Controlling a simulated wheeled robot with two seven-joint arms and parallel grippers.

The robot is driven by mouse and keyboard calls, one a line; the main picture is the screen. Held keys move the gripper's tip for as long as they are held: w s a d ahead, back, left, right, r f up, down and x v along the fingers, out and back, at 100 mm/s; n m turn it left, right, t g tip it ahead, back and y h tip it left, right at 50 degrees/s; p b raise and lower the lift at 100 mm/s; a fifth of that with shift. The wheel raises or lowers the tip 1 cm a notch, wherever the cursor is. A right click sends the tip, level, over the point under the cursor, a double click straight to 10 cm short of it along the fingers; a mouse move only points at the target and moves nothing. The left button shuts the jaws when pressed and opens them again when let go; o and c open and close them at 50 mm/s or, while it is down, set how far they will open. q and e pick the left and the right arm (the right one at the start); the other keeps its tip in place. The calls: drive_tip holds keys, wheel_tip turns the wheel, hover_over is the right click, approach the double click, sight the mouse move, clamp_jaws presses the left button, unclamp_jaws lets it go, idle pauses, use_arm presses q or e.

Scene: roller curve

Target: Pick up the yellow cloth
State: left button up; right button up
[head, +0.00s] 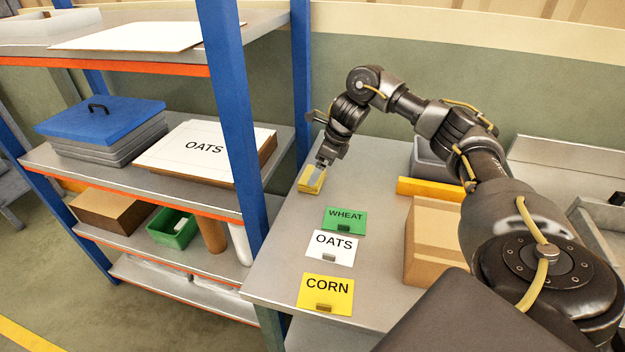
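The yellow cloth (314,187) is a small yellow patch at the far left edge of the grey table, close to the blue shelf post. My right arm reaches over the table from the right, and my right gripper (320,164) points down at the cloth. Its fingertips overlap the cloth in this view and cover part of it. I cannot tell whether the fingers are closed on it or only above or beside it. My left gripper is not in view.
Green WHEAT (345,214), white OATS (331,239) and yellow CORN (325,284) cards lie on the table (372,180). A cardboard box (425,262), a yellow-orange bar (425,189) and a grey bin (428,160) stand right. A blue-post shelf (240,130) borders the left.

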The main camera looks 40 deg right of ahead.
drive_tip(key=x, duration=0.3)
drive_tip(key=shift+w+f+p, duration=0.25)
drive_tip(key=shift+p, duration=0.15)
drive_tip(key=c, duration=0.7)
drive_tip(key=shift+r, duration=0.2)
